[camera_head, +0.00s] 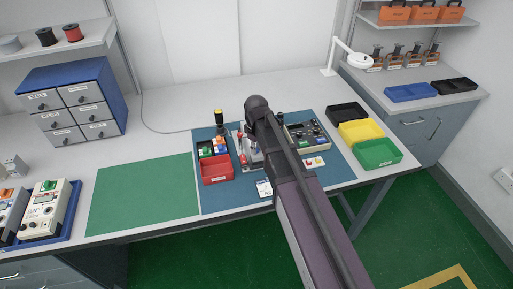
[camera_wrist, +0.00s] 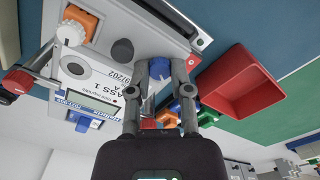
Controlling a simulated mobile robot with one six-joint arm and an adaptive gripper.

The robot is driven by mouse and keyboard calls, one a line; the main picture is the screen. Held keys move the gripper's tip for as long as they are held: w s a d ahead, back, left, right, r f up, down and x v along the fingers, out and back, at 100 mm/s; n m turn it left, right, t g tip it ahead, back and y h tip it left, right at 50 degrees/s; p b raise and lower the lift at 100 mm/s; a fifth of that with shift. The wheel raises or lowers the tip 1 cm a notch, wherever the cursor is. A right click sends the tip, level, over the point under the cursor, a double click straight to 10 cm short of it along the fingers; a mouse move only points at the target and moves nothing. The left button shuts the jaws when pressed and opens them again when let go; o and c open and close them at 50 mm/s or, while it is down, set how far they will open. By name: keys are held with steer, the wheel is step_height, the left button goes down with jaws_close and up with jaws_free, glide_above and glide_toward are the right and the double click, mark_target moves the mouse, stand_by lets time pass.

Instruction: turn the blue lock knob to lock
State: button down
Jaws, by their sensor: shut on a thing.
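In the wrist view the meter (camera_wrist: 100,65), a grey-white unit, appears upside down. The blue lock knob (camera_wrist: 160,68) is on it near its right side. My gripper (camera_wrist: 161,72) has one finger on each side of the knob and is shut on it. The fingers hide parts of the knob, so I cannot tell which position it is in. In the head view my arm covers the gripper and most of the meter.
A red bin (camera_wrist: 240,85) stands right of the meter in the wrist view, close to small colored parts (camera_wrist: 185,110). In the head view, black, yellow (camera_head: 361,131) and green bins line the right side. The green mat (camera_head: 145,193) at left is clear.

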steer(key=m, duration=0.5)
steer(key=shift+m, duration=2.6)
steer(key=c, duration=0.5)
jaws_free()
steer(key=shift+c, duration=0.2)
